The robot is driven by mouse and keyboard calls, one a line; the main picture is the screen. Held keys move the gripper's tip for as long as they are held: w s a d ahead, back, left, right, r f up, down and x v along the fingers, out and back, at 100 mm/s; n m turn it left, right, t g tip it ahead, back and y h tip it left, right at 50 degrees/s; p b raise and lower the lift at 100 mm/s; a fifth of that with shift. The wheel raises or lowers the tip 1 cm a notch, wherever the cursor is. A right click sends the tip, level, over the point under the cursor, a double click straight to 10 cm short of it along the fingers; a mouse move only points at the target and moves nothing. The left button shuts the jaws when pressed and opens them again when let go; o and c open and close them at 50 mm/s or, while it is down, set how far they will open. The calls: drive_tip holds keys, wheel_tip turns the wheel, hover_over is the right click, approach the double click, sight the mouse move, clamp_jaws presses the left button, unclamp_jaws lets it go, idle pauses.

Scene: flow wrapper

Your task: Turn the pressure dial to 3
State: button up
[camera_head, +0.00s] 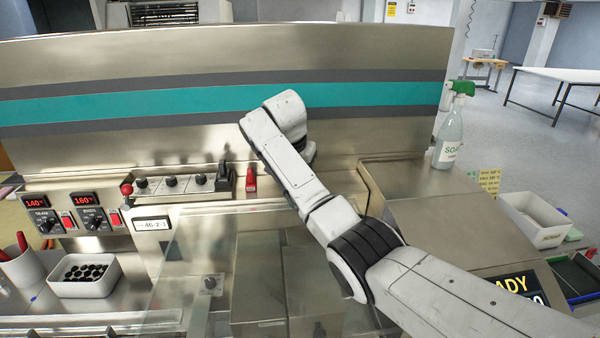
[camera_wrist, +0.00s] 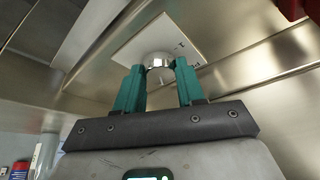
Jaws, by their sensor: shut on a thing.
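In the wrist view, the dial (camera_wrist: 159,59) is a round, shiny silver knob on a pale square plate (camera_wrist: 148,36).
A red switch (camera_head: 251,180) and a row of black knobs (camera_head: 172,182) are left of my arm. A red-topped lever (camera_head: 127,189) and a white box (camera_head: 84,287) are farther left. A spray bottle (camera_head: 449,135) stands right. Clear panels cover the front.

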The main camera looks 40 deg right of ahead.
drive_tip(key=o, duration=1)
drive_tip(key=shift+o, duration=0.2)
drive_tip(key=shift+r, duration=0.1)
drive_tip(key=v, duration=1)
drive_tip(key=shift+r+b, duration=0.3)
drive_tip(key=shift+b, duration=0.05)
drive_tip(key=shift+s+a, duration=0.1)
drive_tip(key=shift+a, duration=0.05)
